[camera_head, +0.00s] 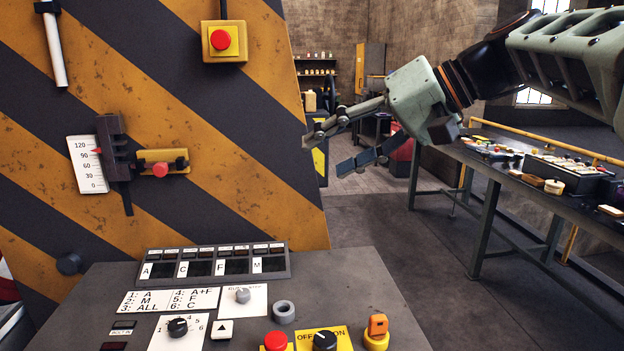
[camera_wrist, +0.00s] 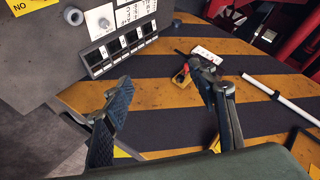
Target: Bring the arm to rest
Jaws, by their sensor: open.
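My gripper (camera_head: 325,152) is in the upper middle of the head view, at the end of my arm reaching in from the right. Its two fingers are spread apart with nothing between them. In the wrist view my gripper (camera_wrist: 165,115) also shows open, with the striped panel behind it. In the head view it is in front of the right edge of the striped panel (camera_head: 240,130), above the control desk (camera_head: 350,275). I cannot tell how far it is from the panel.
The desk carries a row of lettered slots (camera_head: 215,264), a black selector knob (camera_head: 178,327) and an orange switch (camera_head: 377,325). A red button box (camera_head: 223,41) and a scale gauge (camera_head: 88,164) are on the panel. A long bench (camera_head: 500,170) with small parts stands right. Open floor lies between.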

